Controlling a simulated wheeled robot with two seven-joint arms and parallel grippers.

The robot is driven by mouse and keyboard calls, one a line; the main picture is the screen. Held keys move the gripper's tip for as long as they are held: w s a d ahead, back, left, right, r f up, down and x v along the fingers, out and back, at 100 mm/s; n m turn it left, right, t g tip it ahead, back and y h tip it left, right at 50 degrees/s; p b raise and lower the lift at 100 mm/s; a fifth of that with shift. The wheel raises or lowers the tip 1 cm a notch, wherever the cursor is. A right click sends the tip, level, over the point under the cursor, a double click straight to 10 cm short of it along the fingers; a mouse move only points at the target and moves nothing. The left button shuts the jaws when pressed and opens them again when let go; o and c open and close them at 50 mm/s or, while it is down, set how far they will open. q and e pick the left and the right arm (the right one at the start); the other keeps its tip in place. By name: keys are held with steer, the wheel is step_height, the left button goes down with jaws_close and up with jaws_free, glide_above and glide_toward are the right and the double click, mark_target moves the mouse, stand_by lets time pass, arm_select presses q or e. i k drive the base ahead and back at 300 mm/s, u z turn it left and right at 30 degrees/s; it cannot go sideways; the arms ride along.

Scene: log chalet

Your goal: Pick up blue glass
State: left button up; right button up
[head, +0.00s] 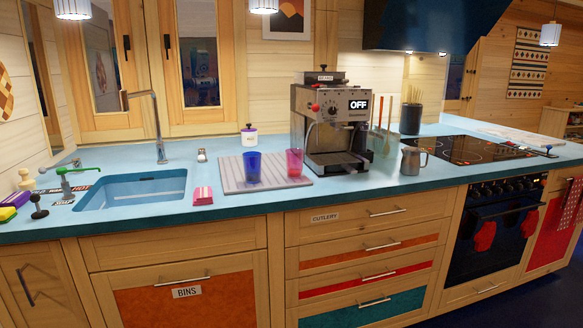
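A blue glass (253,168) stands upright on a pale ribbed drying mat (234,182) on the blue kitchen counter, between the sink and the coffee machine. A pink-red glass (294,163) stands to its right on the same mat, a small gap apart. Neither of my grippers shows in the head view.
A coffee machine (331,125) stands just right of the mat, with a steel jug (411,160) further right. Left of the mat are pink sponges or cloths (203,196) and the sink (133,190) with a tall tap (157,112). The counter's front strip before the mat is clear.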

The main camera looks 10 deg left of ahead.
mark_target(253, 160)
steer(key=z, duration=0.6)
steer(key=i, duration=0.95)
steer(key=z, duration=0.25)
